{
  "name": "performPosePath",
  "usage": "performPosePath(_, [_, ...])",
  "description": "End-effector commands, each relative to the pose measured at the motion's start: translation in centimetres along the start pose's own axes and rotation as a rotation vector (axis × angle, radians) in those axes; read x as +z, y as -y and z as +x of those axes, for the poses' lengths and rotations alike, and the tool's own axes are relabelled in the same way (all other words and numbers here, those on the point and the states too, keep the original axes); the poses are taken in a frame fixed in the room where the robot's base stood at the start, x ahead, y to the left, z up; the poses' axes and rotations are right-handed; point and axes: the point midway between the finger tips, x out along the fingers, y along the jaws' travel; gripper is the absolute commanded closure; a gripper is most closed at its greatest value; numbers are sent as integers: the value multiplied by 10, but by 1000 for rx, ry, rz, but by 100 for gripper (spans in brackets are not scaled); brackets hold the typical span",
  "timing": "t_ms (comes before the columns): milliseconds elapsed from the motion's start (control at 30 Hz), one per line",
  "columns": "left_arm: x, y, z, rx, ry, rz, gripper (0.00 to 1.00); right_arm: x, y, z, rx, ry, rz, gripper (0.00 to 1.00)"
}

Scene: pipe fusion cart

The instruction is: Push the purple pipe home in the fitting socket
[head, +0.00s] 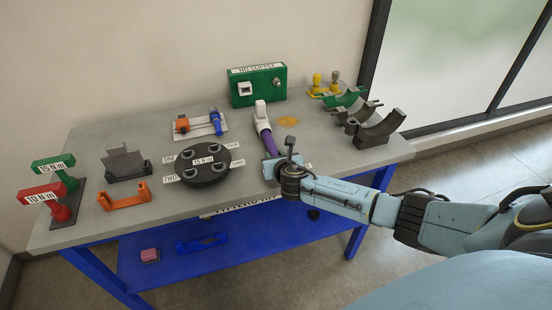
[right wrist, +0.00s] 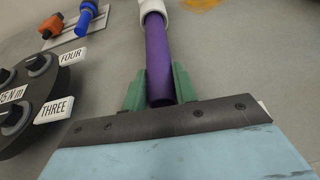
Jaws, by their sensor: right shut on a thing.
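The purple pipe (head: 268,139) lies on the grey cart top, pointing away from me. Its far end meets the white fitting (head: 260,108); how deep it sits in the socket I cannot tell. In the right wrist view the purple pipe (right wrist: 158,60) runs up into the white fitting (right wrist: 154,6). My right gripper (head: 272,160) is at the near end of the pipe. Its green fingers (right wrist: 158,88) are shut on the pipe, one on each side. My left gripper is not in view.
A round black dial plate (head: 208,172) stands left of the pipe. Behind the fitting is a green box (head: 257,92) labelled NO SUPPLY. Grey curved saddles (head: 378,132) stand to the right. An orange bracket (head: 124,196) and red and green torque blocks are further left.

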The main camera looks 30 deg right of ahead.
Motion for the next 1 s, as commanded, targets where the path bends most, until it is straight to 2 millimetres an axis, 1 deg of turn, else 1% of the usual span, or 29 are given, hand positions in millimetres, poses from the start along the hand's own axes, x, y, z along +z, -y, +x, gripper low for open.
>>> performPosePath(867, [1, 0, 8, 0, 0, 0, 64, 9, 0, 20, 1, 1, 0, 100])
performPosePath(900, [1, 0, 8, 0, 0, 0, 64, 8, 0, 20, 1, 0, 0, 67])
performPosePath(1000, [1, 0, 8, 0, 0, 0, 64, 8, 0, 20, 1, 0, 0, 54])
